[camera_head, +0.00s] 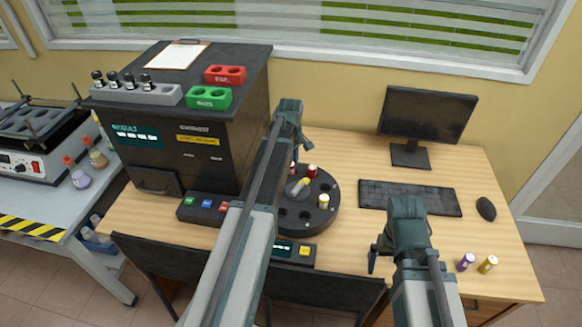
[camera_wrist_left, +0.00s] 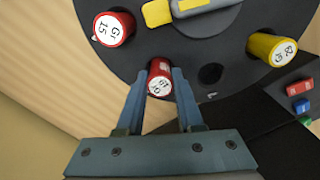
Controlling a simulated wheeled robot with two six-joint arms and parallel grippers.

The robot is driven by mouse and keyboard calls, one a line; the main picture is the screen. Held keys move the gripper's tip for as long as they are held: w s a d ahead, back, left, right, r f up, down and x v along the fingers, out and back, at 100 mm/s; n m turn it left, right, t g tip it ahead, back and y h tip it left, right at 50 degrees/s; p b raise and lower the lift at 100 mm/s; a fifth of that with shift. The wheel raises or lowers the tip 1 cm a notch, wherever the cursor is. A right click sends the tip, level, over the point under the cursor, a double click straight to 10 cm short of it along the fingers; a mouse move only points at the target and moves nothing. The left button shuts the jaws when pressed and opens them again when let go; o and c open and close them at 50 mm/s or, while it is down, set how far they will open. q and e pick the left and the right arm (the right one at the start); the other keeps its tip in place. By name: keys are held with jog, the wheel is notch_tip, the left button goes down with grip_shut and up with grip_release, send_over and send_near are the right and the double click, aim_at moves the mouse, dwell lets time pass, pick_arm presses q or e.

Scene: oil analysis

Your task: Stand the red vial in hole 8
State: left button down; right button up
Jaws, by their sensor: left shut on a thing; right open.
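My left gripper (camera_wrist_left: 160,78) is shut on a red vial (camera_wrist_left: 159,88) with a white label on its top. The vial is over the rim of the dark round carousel (camera_head: 327,222), beside an empty hole (camera_wrist_left: 210,73) near a mark "1". I cannot tell whether its lower end is inside a hole. In the head view the left gripper (camera_head: 293,160) reaches down at the carousel's far side. A second red vial (camera_wrist_left: 115,28) and a yellow vial (camera_wrist_left: 271,48) stand in other holes. My right gripper (camera_head: 378,254) is open and empty near the table's front.
The carousel's centre has a grey and yellow pointer (camera_head: 298,186). Left stands a black analyser (camera_head: 215,150) with racks on top; a button panel (camera_head: 203,209) lies before it. Right are a keyboard (camera_head: 410,197), a mouse (camera_head: 486,209), a purple vial (camera_head: 465,262) and another yellow vial (camera_head: 487,265).

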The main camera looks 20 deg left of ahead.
pick_arm(q)
jog(key=shift+f, duration=0.2)
pick_arm(e)
jog(key=shift+f, duration=0.2)
pick_arm(q)
jog(key=c, duration=0.5)
grip_release()
jog(key=shift+c, duration=0.2)
jog(key=shift+r, duration=0.15)
pick_arm(e)
jog(key=shift+r, duration=0.2)
pick_arm(q)
notch_tip(320, 180, up, 12)
jog(key=p, duration=1.2)
jog(key=s+d+m+y, duration=0.1)
jog(key=s+d+m, duration=1.7)
jog(key=s+d, duration=0.5)
jog(key=d, duration=0.3)
jog(key=shift+s, duration=0.3)
pick_arm(e)
notch_tip(320, 180, up, 12)
pick_arm(q)
jog(key=shift+s+d+r, duration=0.1)
pick_arm(e)
jog(key=shift+s, duration=0.1)
